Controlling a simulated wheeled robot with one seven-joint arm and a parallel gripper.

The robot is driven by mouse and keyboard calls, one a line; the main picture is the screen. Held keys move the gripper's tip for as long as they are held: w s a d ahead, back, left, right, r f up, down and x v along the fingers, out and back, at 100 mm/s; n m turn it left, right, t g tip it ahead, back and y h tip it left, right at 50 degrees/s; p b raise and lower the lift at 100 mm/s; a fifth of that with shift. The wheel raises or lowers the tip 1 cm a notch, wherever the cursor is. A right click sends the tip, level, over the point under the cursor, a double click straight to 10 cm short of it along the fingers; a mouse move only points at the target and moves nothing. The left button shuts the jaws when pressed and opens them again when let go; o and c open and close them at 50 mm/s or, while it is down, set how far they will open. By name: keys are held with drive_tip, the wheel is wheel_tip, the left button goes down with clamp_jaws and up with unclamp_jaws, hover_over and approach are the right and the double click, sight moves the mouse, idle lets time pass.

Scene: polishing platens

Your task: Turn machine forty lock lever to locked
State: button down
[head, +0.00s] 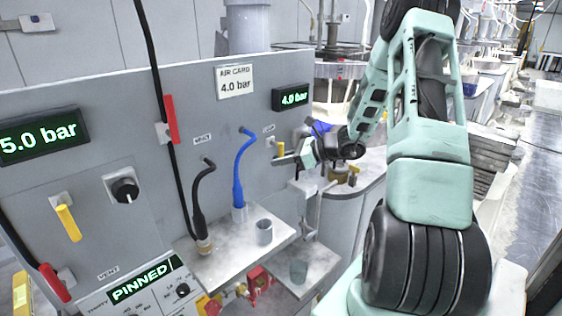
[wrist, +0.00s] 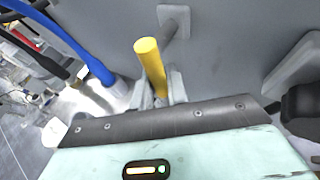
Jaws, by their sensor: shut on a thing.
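A yellow lever (head: 281,148) stands out from the grey panel, right of the blue hose, under a small label too small to read surely. In the wrist view the yellow lever (wrist: 152,62) has a round end and sits on a shaft from a square grey wall plate (wrist: 173,20). My gripper (head: 286,160) is at this lever; in the wrist view my gripper (wrist: 162,92) is shut on its handle, which hides the handle's lower end. In the head view the handle looks close to upright. No machine number is readable.
A second yellow lever (head: 67,222) is at the panel's left, by a black knob (head: 125,189). A blue hose (head: 240,170) and a black hose (head: 197,200) stand left of my gripper. A shelf (head: 225,262) with a grey cup (head: 264,231) lies below. Displays read 5.0 bar, 4.0 bar and PINNED.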

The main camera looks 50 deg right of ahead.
drive_tip(key=c, duration=1.4)
unclamp_jaws()
drive_tip(key=b+v, duration=0.5)
drive_tip(key=v, duration=1.2)
drive_tip(key=shift+s+d, duration=0.15)
drive_tip(key=shift+s, duration=0.05)
